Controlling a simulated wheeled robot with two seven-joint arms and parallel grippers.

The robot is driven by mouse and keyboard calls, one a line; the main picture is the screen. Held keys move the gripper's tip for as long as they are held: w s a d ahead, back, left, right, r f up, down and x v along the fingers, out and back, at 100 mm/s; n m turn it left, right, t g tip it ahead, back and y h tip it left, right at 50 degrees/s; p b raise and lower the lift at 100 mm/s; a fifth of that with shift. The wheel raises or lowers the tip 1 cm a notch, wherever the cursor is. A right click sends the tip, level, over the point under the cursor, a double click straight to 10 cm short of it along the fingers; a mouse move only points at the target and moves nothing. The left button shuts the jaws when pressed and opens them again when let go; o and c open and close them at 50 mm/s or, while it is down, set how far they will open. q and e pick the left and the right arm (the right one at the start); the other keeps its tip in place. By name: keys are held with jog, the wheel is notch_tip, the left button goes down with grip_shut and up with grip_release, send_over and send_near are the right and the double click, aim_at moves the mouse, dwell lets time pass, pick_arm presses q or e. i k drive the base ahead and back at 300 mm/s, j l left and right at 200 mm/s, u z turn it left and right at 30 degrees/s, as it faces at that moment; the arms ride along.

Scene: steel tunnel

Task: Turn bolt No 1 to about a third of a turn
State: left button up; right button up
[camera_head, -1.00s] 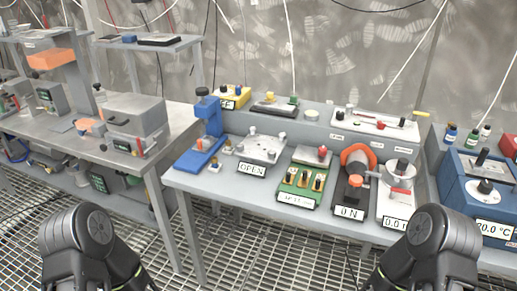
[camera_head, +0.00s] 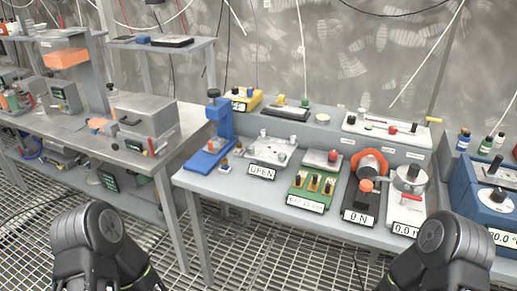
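A grey metal plate (camera_head: 272,147) with several upright bolt-like pins and an "OPEN" label stands on the middle table. A green board (camera_head: 309,201) with several dark-topped posts stands in front and to the right of it; its label is too small to read. I cannot tell which part is bolt No 1, as no number is readable. Only dark links of my two arms show at the lower left and lower right. Both grippers are out of view, and nothing of mine touches the table's devices.
The middle table (camera_head: 215,185) also carries a blue stand (camera_head: 224,122), a "0 N" device with an orange ring (camera_head: 370,163) and a white-based device (camera_head: 409,207). A steel side table (camera_head: 80,146) is on the left, a blue "°C" unit (camera_head: 470,205) on the right. Grating floor (camera_head: 225,262) lies in front.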

aim_at(250, 149)
jog(key=i+j+z, duration=0.1)
jog(key=j+z, duration=0.6)
jog(key=z, duration=0.2)
jog(key=j+z, duration=0.45)
